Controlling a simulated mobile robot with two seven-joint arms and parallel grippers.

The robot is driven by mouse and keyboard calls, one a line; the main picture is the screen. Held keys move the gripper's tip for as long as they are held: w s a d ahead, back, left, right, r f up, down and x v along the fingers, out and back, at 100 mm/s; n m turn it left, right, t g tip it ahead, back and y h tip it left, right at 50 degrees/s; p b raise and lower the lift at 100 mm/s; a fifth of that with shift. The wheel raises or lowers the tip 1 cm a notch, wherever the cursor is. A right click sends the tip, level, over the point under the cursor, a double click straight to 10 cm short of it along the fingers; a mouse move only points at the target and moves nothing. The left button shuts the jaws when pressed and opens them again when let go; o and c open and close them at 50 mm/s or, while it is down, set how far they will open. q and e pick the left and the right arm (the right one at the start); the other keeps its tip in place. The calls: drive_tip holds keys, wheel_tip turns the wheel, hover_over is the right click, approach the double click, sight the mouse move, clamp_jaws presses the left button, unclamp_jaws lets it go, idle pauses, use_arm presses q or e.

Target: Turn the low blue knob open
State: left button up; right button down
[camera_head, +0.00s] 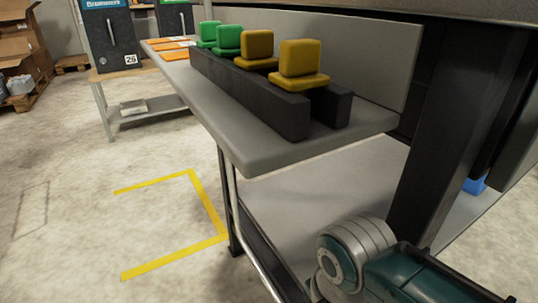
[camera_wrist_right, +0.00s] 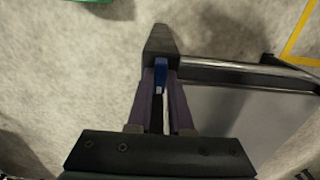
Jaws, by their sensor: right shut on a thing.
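The blue knob (camera_wrist_right: 160,74) shows as a narrow blue piece between the fingertips of my right gripper (camera_wrist_right: 161,82) in the right wrist view. The two purple fingers are shut on it, one on each side. Most of the knob is hidden by the fingers, so how far it is turned cannot be told. A dark block or post (camera_wrist_right: 160,38) lies just beyond the knob. In the head view my right arm shows at the lower right, but its gripper and the knob are out of sight. My left gripper is in neither view.
A grey table (camera_head: 256,150) carries green blocks (camera_head: 228,40) and yellow blocks (camera_head: 299,62) on dark rails. A metal rail (camera_wrist_right: 250,75) runs right of my fingers. A small blue thing (camera_head: 474,185) sits behind a dark post. The floor at left is mostly clear.

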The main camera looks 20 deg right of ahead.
idle(0.5)
drive_tip(key=shift+r+n+p, duration=0.2)
drive_tip(key=shift+n+p, duration=1.1)
drive_tip(key=shift+n, duration=0.1)
drive_tip(key=n+p, duration=0.2)
drive_tip(key=n, duration=0.2)
drive_tip(key=shift+f+n, duration=0.1)
drive_tip(key=shift+n, duration=0.2)
drive_tip(key=n+p, duration=0.1)
drive_tip(key=n, duration=0.8)
drive_tip(key=shift+f+n+p, duration=0.15)
drive_tip(key=shift+n+p, duration=0.25)
drive_tip(key=shift+n, duration=0.6)
drive_tip(key=c, duration=0.8)
unclamp_jaws()
